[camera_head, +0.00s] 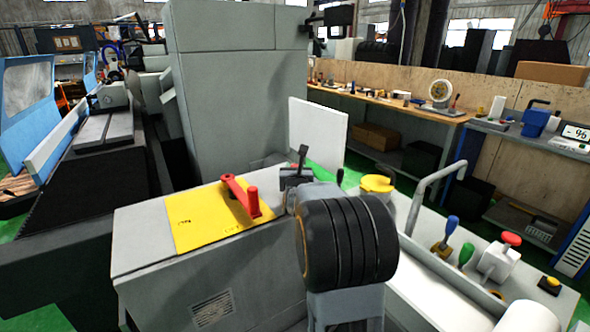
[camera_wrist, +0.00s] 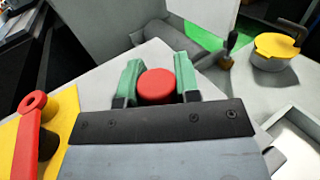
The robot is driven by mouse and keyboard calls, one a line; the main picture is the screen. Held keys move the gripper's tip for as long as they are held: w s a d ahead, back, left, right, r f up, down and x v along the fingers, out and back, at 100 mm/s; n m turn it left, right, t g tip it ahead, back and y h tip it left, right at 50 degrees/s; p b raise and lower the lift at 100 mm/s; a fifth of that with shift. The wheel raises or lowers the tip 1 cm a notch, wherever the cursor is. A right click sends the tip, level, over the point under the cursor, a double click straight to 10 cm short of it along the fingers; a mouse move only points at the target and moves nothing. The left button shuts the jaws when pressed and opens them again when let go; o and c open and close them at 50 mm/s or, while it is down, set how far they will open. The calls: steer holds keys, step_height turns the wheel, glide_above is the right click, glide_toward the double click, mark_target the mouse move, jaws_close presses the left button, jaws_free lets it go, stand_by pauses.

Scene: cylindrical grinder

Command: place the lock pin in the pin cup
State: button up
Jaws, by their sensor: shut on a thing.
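In the wrist view, my gripper (camera_wrist: 157,84) has its two green-padded fingers closed on the sides of a round red head, which I take to be the lock pin (camera_wrist: 156,86). The rest of the pin is hidden below its head and by the gripper. A grey round container with a yellow top (camera_wrist: 277,46) stands at the upper right, apart from my gripper; it also shows in the head view (camera_head: 377,184). I cannot tell whether it is the pin cup. In the head view my arm hides the pin.
A red lever (camera_head: 240,194) stands on a yellow plate (camera_head: 195,222) on the grey housing, left of my gripper. A bent grey pipe (camera_head: 425,190) and blue, green and red knobs (camera_head: 452,224) rise from the bench at right. A pale panel (camera_head: 318,130) stands behind.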

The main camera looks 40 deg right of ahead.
steer(key=shift+f+b, duration=0.1)
steer(key=shift+b, duration=0.25)
steer(key=o, duration=1)
steer(key=shift+r+p, duration=0.3)
steer(key=shift+p, duration=0.2)
steer(key=b+v, duration=0.2)
steer(key=v, duration=1)
steer(key=shift+f, duration=0.2)
